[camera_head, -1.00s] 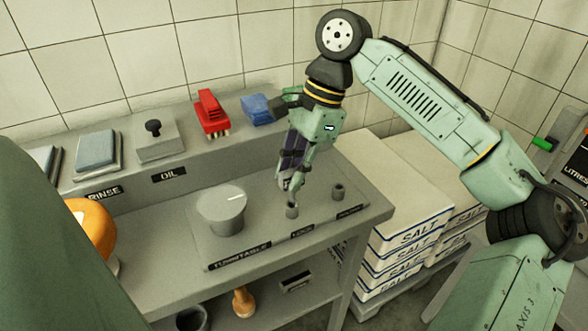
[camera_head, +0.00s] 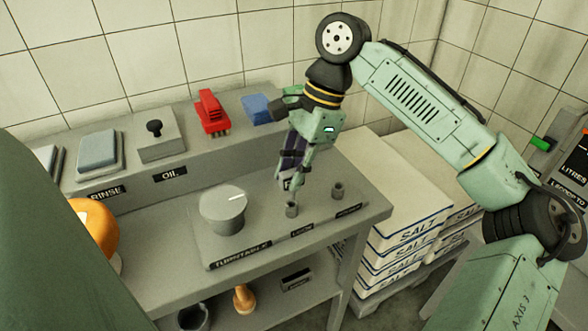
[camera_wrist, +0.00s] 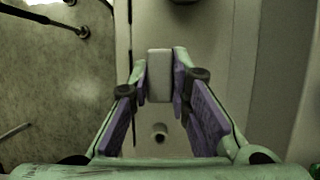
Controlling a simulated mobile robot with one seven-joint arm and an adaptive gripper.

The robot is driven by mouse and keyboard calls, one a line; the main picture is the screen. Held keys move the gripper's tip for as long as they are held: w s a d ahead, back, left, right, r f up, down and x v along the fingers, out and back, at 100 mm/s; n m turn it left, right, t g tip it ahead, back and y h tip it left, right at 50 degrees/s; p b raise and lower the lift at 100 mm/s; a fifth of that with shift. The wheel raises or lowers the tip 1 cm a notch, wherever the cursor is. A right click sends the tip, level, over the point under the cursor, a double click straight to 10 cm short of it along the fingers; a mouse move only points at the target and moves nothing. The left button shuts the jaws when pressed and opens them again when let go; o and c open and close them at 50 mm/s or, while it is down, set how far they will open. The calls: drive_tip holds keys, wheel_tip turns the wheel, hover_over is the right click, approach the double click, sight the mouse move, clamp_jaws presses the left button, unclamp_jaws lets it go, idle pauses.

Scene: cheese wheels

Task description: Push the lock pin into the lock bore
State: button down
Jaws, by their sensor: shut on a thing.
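My gripper (camera_head: 290,183) points down over the front right of the bench, just above the small grey post of the lock bore (camera_head: 291,210). In the wrist view its purple-padded fingers (camera_wrist: 160,85) are shut on a pale grey block-like piece (camera_wrist: 159,68), which I take as the head of the lock pin.
A grey turntable drum (camera_head: 222,209) stands left of the lock post. A red brush (camera_head: 212,111), a blue block (camera_head: 257,109) and a knobbed box (camera_head: 160,138) sit on the back ledge. Salt sacks (camera_head: 405,240) are stacked right of the bench.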

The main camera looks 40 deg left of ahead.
drive_tip(key=shift+f+b, duration=0.5)
drive_tip(key=shift+f, duration=1.55)
drive_tip(key=c, duration=1.4)
unclamp_jaws()
drive_tip(key=shift+r, duration=0.1)
drive_tip(key=v, duration=1.1)
drive_tip(key=shift+w+d+r, duration=0.1)
drive_tip(key=shift+d+r, duration=0.05)
drive_tip(key=shift+r, duration=0.25)
drive_tip(key=shift+f, duration=0.1)
